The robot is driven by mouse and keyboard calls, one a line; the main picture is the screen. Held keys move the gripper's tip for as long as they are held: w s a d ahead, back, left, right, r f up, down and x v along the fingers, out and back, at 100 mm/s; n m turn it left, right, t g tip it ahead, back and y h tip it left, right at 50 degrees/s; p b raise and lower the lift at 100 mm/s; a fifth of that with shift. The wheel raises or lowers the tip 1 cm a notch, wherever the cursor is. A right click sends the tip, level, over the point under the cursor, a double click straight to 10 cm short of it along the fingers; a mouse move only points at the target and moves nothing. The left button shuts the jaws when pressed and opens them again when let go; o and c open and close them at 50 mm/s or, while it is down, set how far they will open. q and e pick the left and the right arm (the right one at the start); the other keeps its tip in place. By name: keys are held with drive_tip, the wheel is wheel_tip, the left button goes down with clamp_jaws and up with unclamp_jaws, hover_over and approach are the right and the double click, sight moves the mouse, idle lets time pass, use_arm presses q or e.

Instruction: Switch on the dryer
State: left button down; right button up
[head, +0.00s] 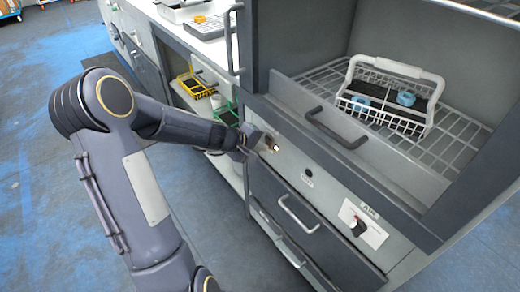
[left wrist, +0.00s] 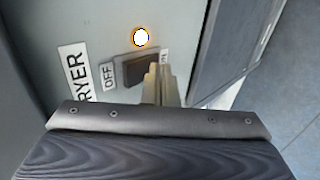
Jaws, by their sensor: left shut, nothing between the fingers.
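The dryer's control panel (left wrist: 110,30) is a light grey face with a "DRYER" label (left wrist: 75,72) in the left wrist view. A dark rocker switch (left wrist: 134,70) sits between an "OFF" label (left wrist: 107,76) and a partly hidden label. A round lamp (left wrist: 140,37) beside the switch glows white with an orange rim; it also shows lit in the head view (head: 275,148). My left gripper (left wrist: 160,78) is shut and empty, its fingertips at the switch's edge by the partly hidden label. I cannot tell whether they touch. My right gripper is not in view.
The open dryer chamber holds a wire rack (head: 465,130) and a white basket (head: 432,108) with blue rings. A dark handle (head: 335,130) juts out below it. Drawers, an "AIR" knob panel (head: 362,222) and shelves with yellow (head: 197,86) and green racks are nearby. The blue-grey floor is open at left.

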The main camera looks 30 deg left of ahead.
use_arm(q)
drive_tip(key=shift+r+p, duration=0.6)
drive_tip(key=shift+r, duration=0.3)
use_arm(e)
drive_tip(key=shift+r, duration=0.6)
use_arm(q)
drive_tip(key=shift+s+a, duration=0.1)
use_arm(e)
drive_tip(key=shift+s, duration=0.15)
